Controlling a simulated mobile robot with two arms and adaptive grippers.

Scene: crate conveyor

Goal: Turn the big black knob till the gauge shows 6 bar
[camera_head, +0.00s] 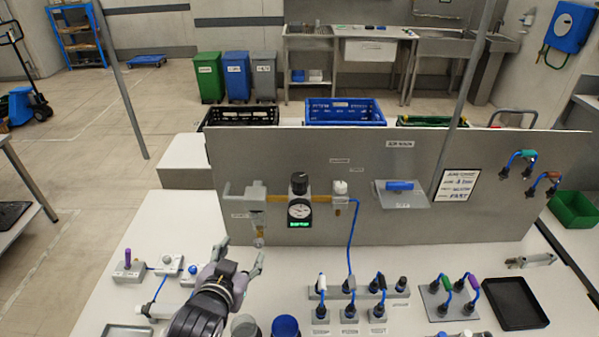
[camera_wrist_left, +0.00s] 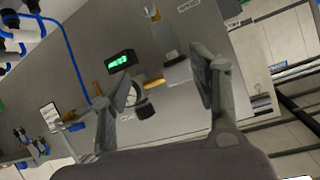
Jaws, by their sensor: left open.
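The big black knob (camera_head: 299,178) sits on top of the regulator on the upright grey panel. The round white gauge (camera_head: 299,211) is just below it, above a green-lit display (camera_head: 300,224) too small to read surely. My left gripper (camera_head: 242,250) is open and empty, low and left of the knob, in front of the panel and apart from it. My right gripper does not show.
A white knob (camera_head: 340,187) with a blue hose stands right of the regulator, and a grey valve block (camera_head: 255,190) left of it. Plugs with blue hoses (camera_head: 350,288) and a black tray (camera_head: 515,303) occupy the white table. Blue and grey cups stand near my gripper.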

